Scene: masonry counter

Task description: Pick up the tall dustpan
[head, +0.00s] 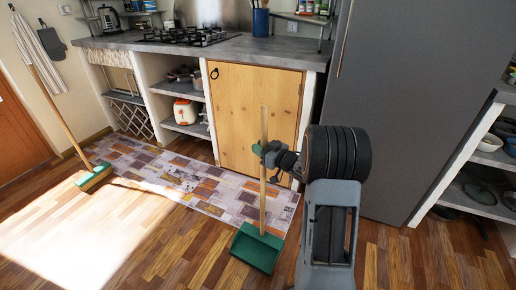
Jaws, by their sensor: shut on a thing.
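The tall dustpan (258,249) has a green pan and a long upright wooden handle. It stands in front of the wooden cabinet door, with its pan at the front edge of the patterned rug, at or just above the floor; I cannot tell which. My gripper (264,150) is shut on the wooden handle at about its upper part. The handle's top sticks up above the gripper. My arm comes in from the lower right, and the finer contact of the fingers on the handle is small and hard to see.
A broom (94,176) with a green head leans at the left wall. A patterned rug (176,179) lies along the counter (270,50). A grey fridge (420,100) stands close on the right, beside open shelves (484,158). The wooden floor at front left is clear.

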